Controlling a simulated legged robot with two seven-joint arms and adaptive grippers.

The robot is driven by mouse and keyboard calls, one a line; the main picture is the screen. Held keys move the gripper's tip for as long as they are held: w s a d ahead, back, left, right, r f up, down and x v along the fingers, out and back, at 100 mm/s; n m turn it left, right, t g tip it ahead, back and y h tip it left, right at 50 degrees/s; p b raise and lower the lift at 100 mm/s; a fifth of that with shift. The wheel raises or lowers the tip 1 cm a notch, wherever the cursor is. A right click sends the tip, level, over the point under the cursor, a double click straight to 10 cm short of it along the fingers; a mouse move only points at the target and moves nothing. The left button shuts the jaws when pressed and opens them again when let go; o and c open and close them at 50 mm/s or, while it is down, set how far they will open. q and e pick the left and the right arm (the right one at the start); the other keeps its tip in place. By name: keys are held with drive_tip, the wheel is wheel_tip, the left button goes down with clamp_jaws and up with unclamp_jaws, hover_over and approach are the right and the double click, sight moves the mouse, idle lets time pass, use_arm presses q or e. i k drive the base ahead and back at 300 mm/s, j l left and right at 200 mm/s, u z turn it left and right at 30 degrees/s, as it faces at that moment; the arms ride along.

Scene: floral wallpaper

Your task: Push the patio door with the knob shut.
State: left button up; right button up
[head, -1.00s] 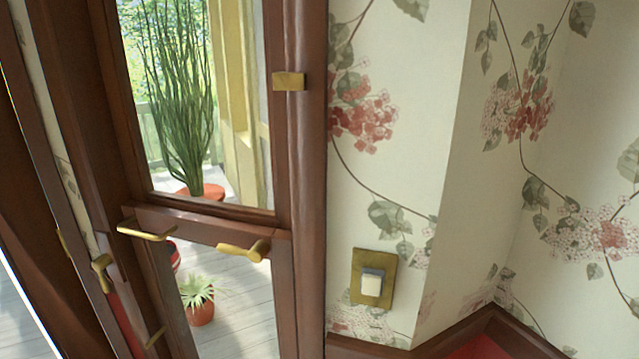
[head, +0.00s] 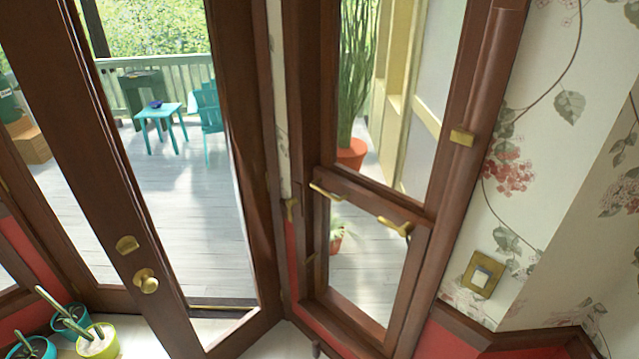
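The patio door (head: 180,300) with the knob is in the left half of the head view. It has a dark brown wooden frame around a tall glass pane. Its round brass knob (head: 146,281) is on the left stile, with a brass plate (head: 127,244) just above it. The door appears to stand ajar, swung inward at an angle, with its lower edge in front of the sill (head: 222,308). The ends of its bottom edge are partly cut off. Neither of my grippers is in view.
A brown-framed window (head: 368,190) with brass handles stands right of the door. Potted cacti (head: 90,340) stand at the lower left, near the door's knob side. A light switch (head: 482,276) is on the floral wall at right. Outside are a turquoise table (head: 160,112) and chair (head: 208,105).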

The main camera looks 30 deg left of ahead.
sight(39, 41)
drive_tip(key=u, duration=1.9)
